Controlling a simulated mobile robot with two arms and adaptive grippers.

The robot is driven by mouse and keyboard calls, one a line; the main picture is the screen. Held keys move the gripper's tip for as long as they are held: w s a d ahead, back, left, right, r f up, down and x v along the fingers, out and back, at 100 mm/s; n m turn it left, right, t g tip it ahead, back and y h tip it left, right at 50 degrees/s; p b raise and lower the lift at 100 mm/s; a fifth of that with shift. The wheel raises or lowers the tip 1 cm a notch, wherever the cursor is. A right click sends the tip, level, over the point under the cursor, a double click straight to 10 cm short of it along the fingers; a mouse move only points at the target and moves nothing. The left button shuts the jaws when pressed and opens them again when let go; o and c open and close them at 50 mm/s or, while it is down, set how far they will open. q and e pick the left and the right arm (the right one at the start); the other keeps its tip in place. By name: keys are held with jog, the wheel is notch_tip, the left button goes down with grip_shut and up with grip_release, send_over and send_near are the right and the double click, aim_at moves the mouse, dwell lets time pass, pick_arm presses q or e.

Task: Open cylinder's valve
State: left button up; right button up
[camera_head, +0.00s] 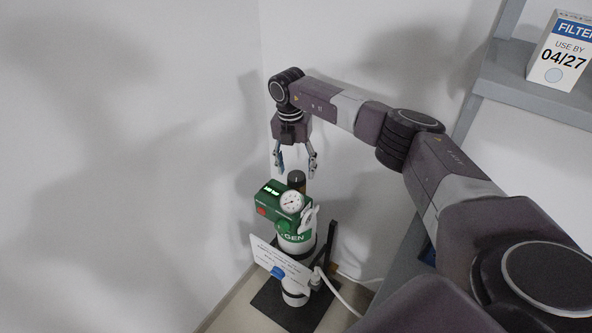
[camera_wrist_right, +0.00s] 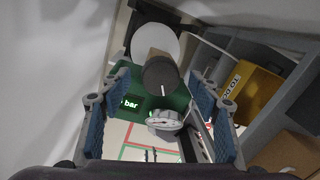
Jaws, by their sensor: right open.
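The cylinder (camera_head: 296,243) stands upright in the corner, white with a green band. On top is a green head (camera_head: 270,197) with a lit display, a red spot and a round white gauge (camera_head: 291,202). A dark valve knob (camera_head: 297,177) rises behind the gauge. In the right wrist view the knob (camera_wrist_right: 161,76) lies between the fingers, with a white mark on it; the gauge (camera_wrist_right: 165,121) is below it. My right gripper (camera_head: 295,168) points down, open and empty, just above the knob. I cannot tell whether it touches it. My left gripper is out of view.
A white sign (camera_head: 279,262) with a blue spot hangs at the cylinder's front. A pale hose (camera_head: 340,295) runs to the right. Walls stand close behind and left. A grey shelf (camera_head: 535,92) carries a filter box (camera_head: 561,50). A yellow box (camera_wrist_right: 250,92) sits in the right wrist view.

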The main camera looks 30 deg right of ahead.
aim_at(293, 174)
notch_tip(293, 174, up, 11)
jog(key=shift+w+a, duration=0.25)
jog(key=shift+w, duration=0.05)
jog(key=shift+f, duration=0.15)
dwell(0.3)
